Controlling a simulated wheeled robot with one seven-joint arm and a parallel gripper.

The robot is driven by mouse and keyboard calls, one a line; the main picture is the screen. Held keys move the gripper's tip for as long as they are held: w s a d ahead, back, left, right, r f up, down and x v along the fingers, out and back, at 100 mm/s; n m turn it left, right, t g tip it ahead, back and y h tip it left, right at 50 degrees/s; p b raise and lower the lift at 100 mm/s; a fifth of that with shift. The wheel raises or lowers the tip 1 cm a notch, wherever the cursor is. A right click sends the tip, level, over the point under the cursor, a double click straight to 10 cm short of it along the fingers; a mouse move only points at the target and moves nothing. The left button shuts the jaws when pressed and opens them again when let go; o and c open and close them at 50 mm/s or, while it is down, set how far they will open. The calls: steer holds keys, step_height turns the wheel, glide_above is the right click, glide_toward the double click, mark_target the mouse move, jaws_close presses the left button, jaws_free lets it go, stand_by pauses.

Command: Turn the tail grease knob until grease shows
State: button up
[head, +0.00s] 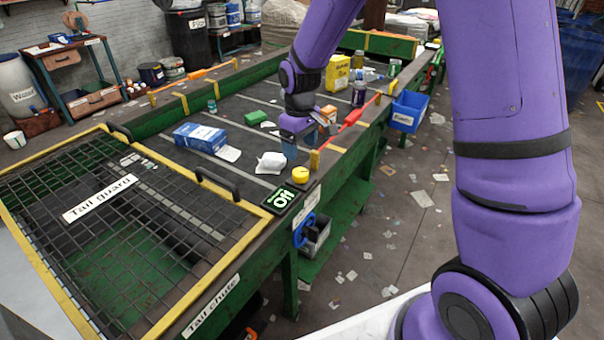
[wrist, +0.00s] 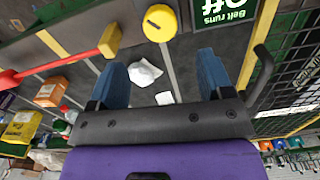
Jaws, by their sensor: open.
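A round yellow knob (head: 300,174) sits on the belt frame's near right edge, beside the guard. It shows in the wrist view (wrist: 160,22) just beyond and between my fingertips, with a small dark mark on its top.
A sign reading "Belt runs Off" (head: 280,198) is next to the knob. The mesh tail guard (head: 185,165) lies over the belt's near end. White scraps, a blue box (head: 199,137) and other litter lie on the belt. A red-handled bar (head: 352,117) runs along the right edge.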

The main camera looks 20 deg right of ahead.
mark_target(301, 172)
step_height(301, 172, down, 9)
steer(key=shift+r, duration=0.15)
stand_by(0.4)
steer(key=c, duration=0.9)
